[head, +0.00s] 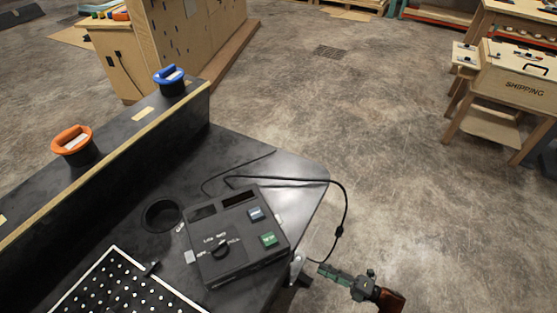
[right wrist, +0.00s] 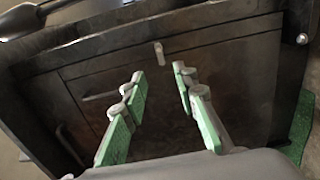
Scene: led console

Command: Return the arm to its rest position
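My right gripper (head: 328,271) is just off the right edge of the dark table, near the lower right of the black console box (head: 212,268). It holds nothing that I can see. In the right wrist view its two green-padded fingers (right wrist: 160,78) stand apart, with an empty gap between them. A dark panelled front (right wrist: 210,60) fills the view beyond them. My left gripper is in neither view.
The console has a dark knob (head: 221,250), a blue button (head: 255,214) and a green button (head: 269,239). A black cable (head: 345,205) loops past the table edge, close to my right gripper. Open concrete floor (head: 420,210) lies to the right.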

